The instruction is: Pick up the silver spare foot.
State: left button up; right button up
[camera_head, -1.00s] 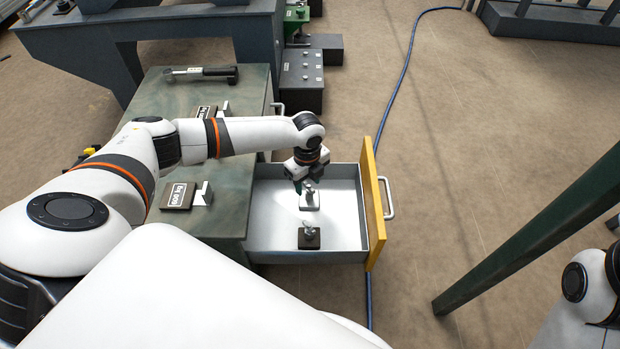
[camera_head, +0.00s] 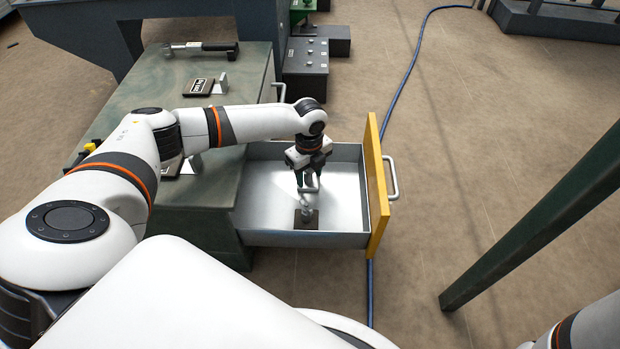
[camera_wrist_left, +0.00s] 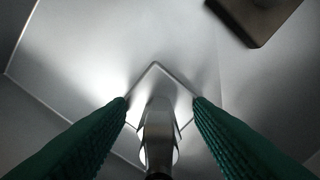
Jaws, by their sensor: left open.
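The silver spare foot (camera_head: 311,188) stands in the open drawer, mostly hidden under my left gripper (camera_head: 307,182) in the head view. In the left wrist view, the silver foot (camera_wrist_left: 158,128) shows its post and square base plate between the two green fingers. My left gripper (camera_wrist_left: 160,101) is open, with a finger on each side of the post and visible gaps. A second foot on a dark base (camera_head: 306,219) stands nearer the drawer's front side in the head view. Its dark base (camera_wrist_left: 258,20) shows at the top right of the wrist view. My right gripper is out of view.
The grey drawer (camera_head: 262,240) has a yellow front (camera_head: 378,195) with a handle and walls around the feet. The green workbench (camera_head: 235,95) adjoins it on the left. A dark green post (camera_head: 535,225) stands to the right. The drawer floor is otherwise clear.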

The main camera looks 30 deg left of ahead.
pick_arm(q)
jog(key=shift+c, duration=0.5)
grip_shut()
